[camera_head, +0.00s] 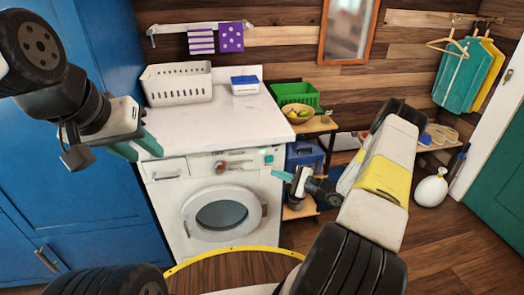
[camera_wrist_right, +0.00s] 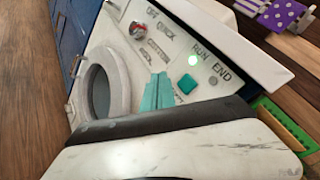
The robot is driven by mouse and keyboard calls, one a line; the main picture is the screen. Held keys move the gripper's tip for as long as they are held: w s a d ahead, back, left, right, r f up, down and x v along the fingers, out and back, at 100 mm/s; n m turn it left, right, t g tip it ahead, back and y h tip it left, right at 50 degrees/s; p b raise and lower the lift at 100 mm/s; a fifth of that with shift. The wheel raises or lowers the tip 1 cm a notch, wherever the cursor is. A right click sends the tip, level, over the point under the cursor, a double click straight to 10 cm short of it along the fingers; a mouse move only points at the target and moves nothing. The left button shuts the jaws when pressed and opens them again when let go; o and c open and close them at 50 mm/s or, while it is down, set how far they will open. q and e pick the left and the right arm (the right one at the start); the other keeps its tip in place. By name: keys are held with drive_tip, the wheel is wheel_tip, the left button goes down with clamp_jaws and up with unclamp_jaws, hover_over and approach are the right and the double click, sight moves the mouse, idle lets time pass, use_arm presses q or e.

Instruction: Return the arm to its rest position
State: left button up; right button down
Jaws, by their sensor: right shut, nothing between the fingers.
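My right gripper (camera_head: 283,175) is shut and empty, close in front of the upper right part of the white washing machine (camera_head: 176,222). In the right wrist view its teal fingers (camera_wrist_right: 157,92) lie together before the control panel, left of the teal square button (camera_wrist_right: 187,83). Whether they touch the panel cannot be told. The round machine door (camera_head: 222,213) appears closed.
A white basket (camera_head: 177,83) and a blue-and-white box (camera_head: 245,85) stand on the machine's top, whose front part is clear. A low shelf with a fruit bowl (camera_head: 298,114) and green crate (camera_head: 296,94) stands to the right. Blue cabinets (camera_head: 98,205) stand at the left.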

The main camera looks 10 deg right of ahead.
idle(0.5)
drive_tip(key=s+a+r+n+g, duration=0.3)
drive_tip(key=r, duration=0.4)
drive_tip(key=s+a+r+n+g+h, duration=0.1)
drive_tip(key=s+a+r+n+g, duration=0.3)
drive_tip(key=r, duration=0.3)
drive_tip(key=s+a+r+n+g, duration=0.3)
drive_tip(key=r, duration=0.4)
drive_tip(key=s+d+r+n+t+h, duration=0.2)
drive_tip(key=s+r+n+h, duration=0.1)
drive_tip(key=s+r, duration=0.5)
drive_tip(key=s+d+r+n+t+h, duration=0.2)
drive_tip(key=s+r+n+h, duration=0.2)
drive_tip(key=s, duration=0.9)
wheel_tip(320, 180, up, 4)
drive_tip(key=h, duration=0.2)
drive_tip(key=shift+t+h, duration=0.3)
